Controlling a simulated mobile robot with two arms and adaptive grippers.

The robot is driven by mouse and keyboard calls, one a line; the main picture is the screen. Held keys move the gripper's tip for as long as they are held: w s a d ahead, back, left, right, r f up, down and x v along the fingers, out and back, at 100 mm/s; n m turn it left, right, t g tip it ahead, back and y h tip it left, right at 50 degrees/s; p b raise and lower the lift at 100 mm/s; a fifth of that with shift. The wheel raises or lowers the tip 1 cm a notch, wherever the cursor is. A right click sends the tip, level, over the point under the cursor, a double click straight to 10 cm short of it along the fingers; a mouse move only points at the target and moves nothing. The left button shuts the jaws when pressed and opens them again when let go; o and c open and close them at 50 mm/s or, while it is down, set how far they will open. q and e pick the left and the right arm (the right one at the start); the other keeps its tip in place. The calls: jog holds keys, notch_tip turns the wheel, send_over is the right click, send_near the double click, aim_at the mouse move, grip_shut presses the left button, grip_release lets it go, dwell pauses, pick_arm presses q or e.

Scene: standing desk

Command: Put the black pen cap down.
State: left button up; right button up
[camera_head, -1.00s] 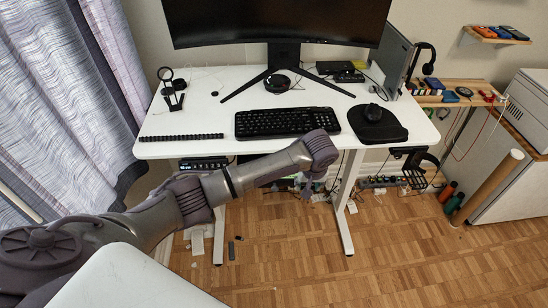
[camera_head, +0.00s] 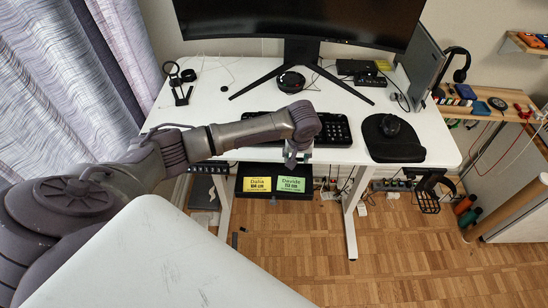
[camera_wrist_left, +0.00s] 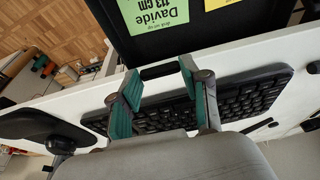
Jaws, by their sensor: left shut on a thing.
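The black pen cap (camera_wrist_left: 160,71) shows in the left wrist view as a small dark bar between the teal fingertips of my left gripper (camera_wrist_left: 160,69). My left gripper is shut on it. In the head view my left gripper (camera_head: 293,160) hangs at the desk's front edge, just in front of the keyboard (camera_head: 335,127), and the cap cannot be made out there. The white desk (camera_head: 215,108) lies beyond and under the gripper. My forearm hides the left part of the keyboard. My right gripper is not in view.
A mouse on a black pad (camera_head: 392,148) lies right of the keyboard. The monitor stand (camera_head: 300,52) and a black stand with a ring (camera_head: 180,85) are farther back. A black panel with yellow and green notes (camera_head: 274,182) sits below the front edge. The desk's left part has free room.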

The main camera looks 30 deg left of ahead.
pick_arm(q)
send_over(275, 173)
jog(key=shift+d+f+b, duration=0.3)
jog(key=shift+s+a+f+b, duration=0.15)
jog(key=shift+s+f+b, duration=0.15)
jog(key=shift+f+b, duration=0.45)
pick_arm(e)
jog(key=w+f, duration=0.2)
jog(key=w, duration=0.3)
pick_arm(q)
jog(key=shift+s+f+b, duration=0.15)
jog(key=shift+f+b, duration=0.55)
jog(key=shift+b, duration=0.45)
jog(key=shift+w+f+b, duration=0.25)
jog(key=shift+f+b, duration=0.35)
jog(key=f+b, duration=0.2)
jog(key=b, duration=0.1)
jog(key=shift+s+f, duration=0.2)
jog(key=shift+f, duration=0.15)
jog(key=shift+b, duration=0.3)
jog(key=shift+w, duration=0.1)
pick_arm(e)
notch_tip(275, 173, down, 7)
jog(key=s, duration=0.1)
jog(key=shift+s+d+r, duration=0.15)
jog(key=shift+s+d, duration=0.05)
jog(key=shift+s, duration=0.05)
